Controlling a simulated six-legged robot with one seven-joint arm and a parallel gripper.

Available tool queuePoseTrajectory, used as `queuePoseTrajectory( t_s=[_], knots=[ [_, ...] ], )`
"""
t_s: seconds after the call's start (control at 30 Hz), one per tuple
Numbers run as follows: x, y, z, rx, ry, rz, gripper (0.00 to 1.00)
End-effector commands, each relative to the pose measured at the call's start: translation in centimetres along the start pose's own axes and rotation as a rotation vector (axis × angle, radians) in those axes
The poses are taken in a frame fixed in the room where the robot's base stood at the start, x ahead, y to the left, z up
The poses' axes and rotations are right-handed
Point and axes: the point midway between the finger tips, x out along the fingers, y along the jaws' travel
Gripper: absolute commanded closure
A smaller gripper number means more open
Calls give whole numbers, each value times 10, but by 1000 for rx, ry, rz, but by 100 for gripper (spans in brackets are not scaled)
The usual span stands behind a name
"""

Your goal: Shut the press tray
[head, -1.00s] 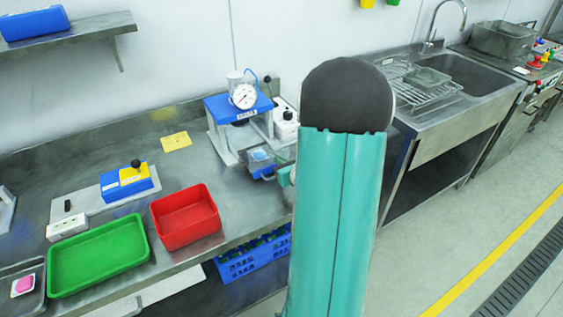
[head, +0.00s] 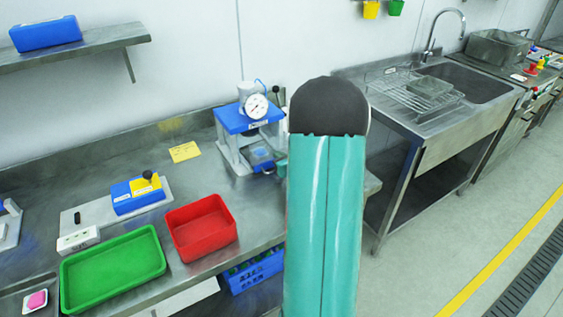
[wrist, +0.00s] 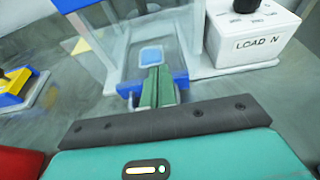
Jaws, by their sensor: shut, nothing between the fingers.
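The press (head: 250,125) stands on the steel bench, with a blue top, a round dial and pale legs. Its press tray (head: 262,157) sits low between the legs, holding a pale blue square piece. In the wrist view the tray's blue front (wrist: 124,88) is roughly level with the front ends of the legs. My gripper (wrist: 157,82) is shut and empty, its green fingers at the middle of the tray front, seemingly touching it. The fingers hide part of that front. In the head view my arm covers most of the gripper.
A white load box (wrist: 252,35) stands close to the right of the press. A red bin (head: 200,228), a green tray (head: 112,268) and a blue-yellow device (head: 137,194) are to the left on the bench. A sink unit (head: 440,95) stands to the right.

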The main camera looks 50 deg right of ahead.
Motion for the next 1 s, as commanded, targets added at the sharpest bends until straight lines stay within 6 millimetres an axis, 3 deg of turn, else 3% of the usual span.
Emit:
queuePoseTrajectory(
  t_s=[0.43, 1.0],
  knots=[
    [64, -1, 20, 0, 0, 0, 100],
    [77, 3, 26, 1, -4, 1, 100]
  ],
)
